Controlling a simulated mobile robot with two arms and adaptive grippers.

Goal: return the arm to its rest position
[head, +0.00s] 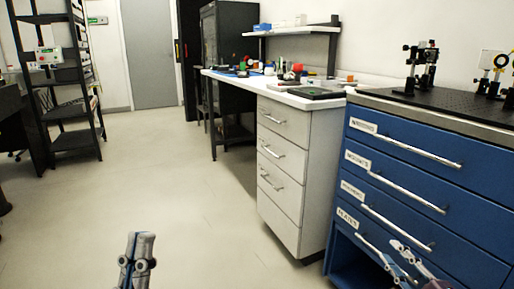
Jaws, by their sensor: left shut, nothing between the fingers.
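My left gripper (141,240) shows at the bottom, left of centre, over the bare floor. Its fingers are together, with nothing between them, and it touches nothing that I can see. My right gripper (400,250) shows at the bottom right, in front of the lower drawers of the blue cabinet (479,219). It overlaps the area near the lowest drawer handle in the picture; I cannot tell whether they touch. Its fingers are too small and cut off to tell whether they are open. Most of both arms lies outside the view.
A white drawer unit (281,190) stands left of the blue cabinet, under a cluttered bench. Optical mounts stand on a black breadboard (455,103) on the cabinet. A dark shelf rack (75,140) stands at the left. The floor (170,180) between is clear.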

